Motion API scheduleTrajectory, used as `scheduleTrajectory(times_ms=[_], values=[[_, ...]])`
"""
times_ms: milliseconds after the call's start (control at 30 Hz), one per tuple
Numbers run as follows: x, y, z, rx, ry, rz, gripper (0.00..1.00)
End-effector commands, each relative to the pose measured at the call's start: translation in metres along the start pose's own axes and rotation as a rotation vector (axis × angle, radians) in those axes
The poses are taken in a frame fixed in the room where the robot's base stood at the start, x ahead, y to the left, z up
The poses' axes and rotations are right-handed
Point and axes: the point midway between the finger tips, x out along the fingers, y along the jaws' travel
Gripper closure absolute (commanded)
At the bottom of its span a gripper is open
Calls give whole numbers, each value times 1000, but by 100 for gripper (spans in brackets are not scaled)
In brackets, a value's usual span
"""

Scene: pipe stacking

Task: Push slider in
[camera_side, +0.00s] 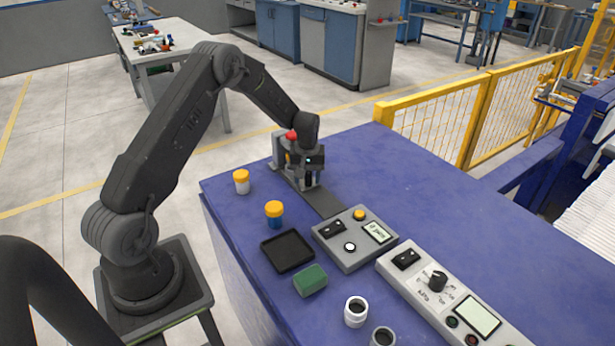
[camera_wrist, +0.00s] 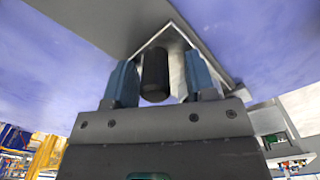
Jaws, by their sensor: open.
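My gripper (camera_side: 309,178) is at the back of the blue table, low over a grey fixture (camera_side: 279,152) with a dark flat track (camera_side: 325,203) running toward the front right. In the wrist view, my gripper's two blue fingers (camera_wrist: 159,84) are open, one on each side of a black cylindrical knob (camera_wrist: 155,72). A small gap shows on both sides of the knob. Behind it is a grey metal plate with an angled edge (camera_wrist: 105,22). The gripper covers much of the fixture in the side view, so the slider's position along the track cannot be told.
A grey control box (camera_side: 349,258) stands at the track's front end. A larger panel with a dial (camera_side: 425,300) is to its right. The table's back right is clear.

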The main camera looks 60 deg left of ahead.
Motion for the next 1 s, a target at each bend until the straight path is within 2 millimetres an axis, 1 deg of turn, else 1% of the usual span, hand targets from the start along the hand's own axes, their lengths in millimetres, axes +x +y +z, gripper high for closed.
scheduleTrajectory(times_ms=[167, 267, 367, 600, 700, 833, 1000], values=[[-3, 1, 0, 1, 0, 1, 49], [-14, 1, 0, 1, 1, 1, 49], [-32, 1, 0, 1, 3, 2, 49], [-86, 1, 0, 0, 4, 3, 49], [-106, 0, 0, 0, 3, 2, 49], [-125, 0, 0, 0, 2, 1, 49], [-137, 0, 0, 0, 1, 0, 49]])
